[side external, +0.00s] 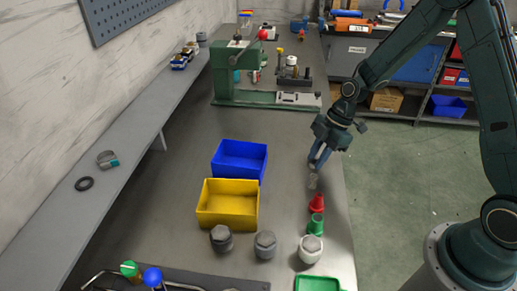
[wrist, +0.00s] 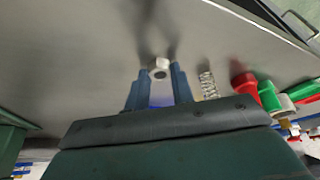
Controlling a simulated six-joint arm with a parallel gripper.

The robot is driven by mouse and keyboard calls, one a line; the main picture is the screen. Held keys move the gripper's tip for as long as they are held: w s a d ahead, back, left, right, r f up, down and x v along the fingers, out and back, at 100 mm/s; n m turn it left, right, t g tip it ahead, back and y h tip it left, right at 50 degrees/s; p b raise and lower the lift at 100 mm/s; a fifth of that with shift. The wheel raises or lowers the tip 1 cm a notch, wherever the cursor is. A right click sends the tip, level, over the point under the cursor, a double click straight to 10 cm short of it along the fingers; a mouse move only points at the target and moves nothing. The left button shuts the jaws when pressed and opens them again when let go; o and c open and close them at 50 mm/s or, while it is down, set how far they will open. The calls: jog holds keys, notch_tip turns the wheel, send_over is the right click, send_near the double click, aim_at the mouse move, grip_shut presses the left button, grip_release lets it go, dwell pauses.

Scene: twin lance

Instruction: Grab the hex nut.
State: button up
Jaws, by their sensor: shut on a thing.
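The hex nut (wrist: 158,66) is a small pale metal nut with a dark hole, seen in the wrist view between the tips of my two blue fingers. My gripper (wrist: 157,78) is shut on it, one finger on each side. In the side view my gripper (side external: 316,162) points down at the right part of the grey bench, low over its top. There the nut is too small and too covered by the fingers to make out clearly. I cannot tell whether it touches the bench.
A coil spring (wrist: 208,85) stands close beside my gripper, with a red part (side external: 317,203), green part (side external: 316,224) and white capped jar (side external: 311,248) in line beyond. Blue (side external: 240,158) and yellow (side external: 228,203) bins stand left. A green machine (side external: 238,80) is behind.

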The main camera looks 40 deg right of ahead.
aim_at(316, 160)
jog(key=shift+r, duration=0.1)
notch_tip(316, 160, up, 20)
dwell(0.7)
jog(key=shift+w, duration=0.1)
dwell(0.4)
